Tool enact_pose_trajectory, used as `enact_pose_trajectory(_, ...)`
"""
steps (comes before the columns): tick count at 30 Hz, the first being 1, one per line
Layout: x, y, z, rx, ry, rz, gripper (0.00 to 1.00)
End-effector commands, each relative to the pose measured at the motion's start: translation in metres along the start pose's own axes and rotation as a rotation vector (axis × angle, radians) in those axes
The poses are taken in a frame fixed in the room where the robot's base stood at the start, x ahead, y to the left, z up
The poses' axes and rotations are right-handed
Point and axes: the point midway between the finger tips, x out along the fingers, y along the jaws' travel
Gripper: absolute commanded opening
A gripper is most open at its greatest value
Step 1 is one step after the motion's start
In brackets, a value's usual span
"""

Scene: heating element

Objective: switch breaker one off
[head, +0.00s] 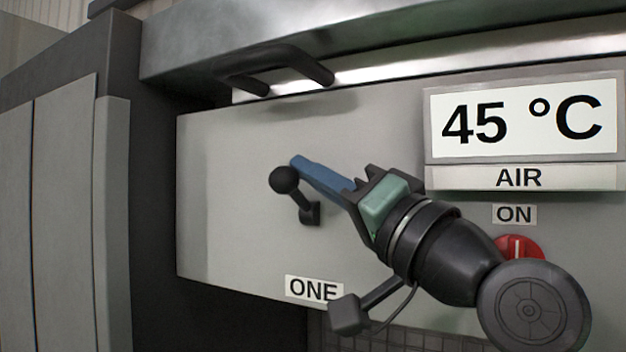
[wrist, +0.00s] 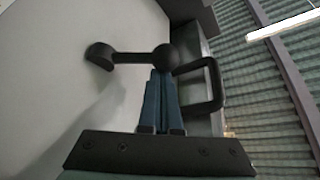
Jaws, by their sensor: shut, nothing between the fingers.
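The breaker lever (head: 296,192) above the ONE label (head: 314,289) is a black arm with a round knob, on the grey panel. Its knob is up and to the left of its pivot block in the head view. My gripper (head: 296,163) has blue fingers, shut with nothing between them, and its tips are right beside the knob, at its upper side. In the wrist view the lever (wrist: 130,57) lies across the picture, and my fingertips (wrist: 160,74) are right at its knob. I cannot tell if they touch.
A black bar handle (head: 275,68) sticks out above the panel. To the right are a 45 °C display (head: 522,118), an AIR label (head: 518,178), an ON label and a red knob (head: 524,246), partly behind my arm. Grey cabinets (head: 65,200) stand at left.

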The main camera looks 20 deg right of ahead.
Motion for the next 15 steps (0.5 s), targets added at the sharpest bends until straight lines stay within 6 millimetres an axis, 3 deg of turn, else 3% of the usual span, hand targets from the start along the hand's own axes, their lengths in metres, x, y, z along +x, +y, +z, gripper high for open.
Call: enact_pose_trajectory(15, -0.009, 0.005, 0.018, -0.159, -0.002, -0.096, 0.0)
